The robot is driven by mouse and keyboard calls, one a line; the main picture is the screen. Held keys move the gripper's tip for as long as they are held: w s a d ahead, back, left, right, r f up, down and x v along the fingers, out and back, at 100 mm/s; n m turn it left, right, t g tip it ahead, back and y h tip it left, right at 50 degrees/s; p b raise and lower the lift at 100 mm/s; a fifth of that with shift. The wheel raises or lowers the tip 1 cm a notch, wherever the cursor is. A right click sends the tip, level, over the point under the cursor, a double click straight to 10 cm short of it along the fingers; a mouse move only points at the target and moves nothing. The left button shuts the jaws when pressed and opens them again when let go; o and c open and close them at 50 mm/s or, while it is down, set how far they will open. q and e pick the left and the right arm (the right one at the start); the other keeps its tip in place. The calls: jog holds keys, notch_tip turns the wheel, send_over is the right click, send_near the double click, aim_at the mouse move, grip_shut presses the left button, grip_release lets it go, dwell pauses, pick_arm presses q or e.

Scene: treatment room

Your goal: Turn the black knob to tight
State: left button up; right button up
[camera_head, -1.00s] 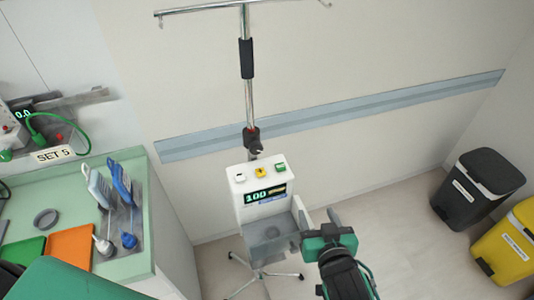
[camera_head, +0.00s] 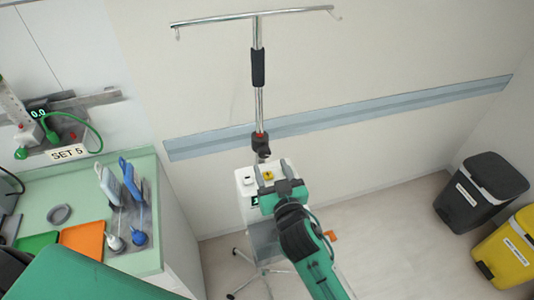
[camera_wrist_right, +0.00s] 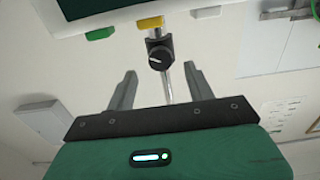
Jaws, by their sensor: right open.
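The black knob (camera_head: 263,152) sits on a clamp on the upright metal pole (camera_head: 258,95), just above the white pump box. In the right wrist view the knob (camera_wrist_right: 160,57) shows face-on, round, with a light pointer mark. My right gripper (camera_head: 272,168) is open and empty, in front of the box and just below the knob in the head view. In the right wrist view the knob lies beyond and between the two fingertips (camera_wrist_right: 160,70), with no visible contact. My left gripper is not in view.
A green-topped counter (camera_head: 90,185) with trays and brushes is at left. Black (camera_head: 480,190) and yellow (camera_head: 508,250) bins stand right.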

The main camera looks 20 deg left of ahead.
aim_at(265, 156)
jog(key=shift+p+x, duration=0.6)
jog(key=shift+x, duration=1.65)
jog(key=c, duration=1)
